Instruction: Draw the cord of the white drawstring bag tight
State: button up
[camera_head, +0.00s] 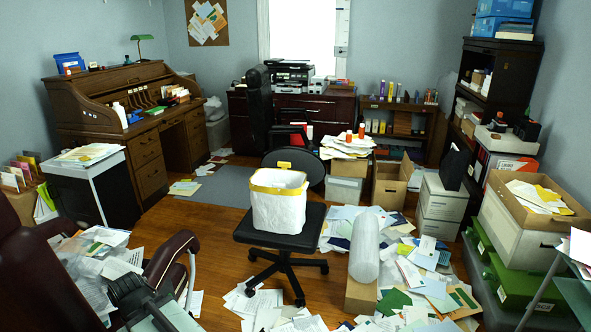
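The white drawstring bag (279,208) stands upright and open on the seat of a black swivel chair (262,238) near the middle of the view. A yellow band, the cord (278,189), runs around its wide mouth. A small yellow piece (284,165) sticks up at the back of the rim. The mouth is wide and not gathered. The bag's inside shows only in part, and its far side is hidden. My gripper is not clearly seen in this view.
Papers (395,275) litter the floor around the chair. A clear roll (364,250) stands upright right of it on a cardboard box (361,293). A dark red armchair (45,275) fills the lower left. Boxes (440,205) crowd the right. Some bare floor shows left of the chair.

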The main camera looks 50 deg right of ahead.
aim_at(283, 165)
jog(key=z, duration=0.05)
jog(key=k, duration=0.15)
jog(key=z, duration=3.75)
jog(key=k, duration=1.6)
jog(key=u, duration=1.85)
jog(key=i, duration=1.7)
jog(key=z, duration=0.1)
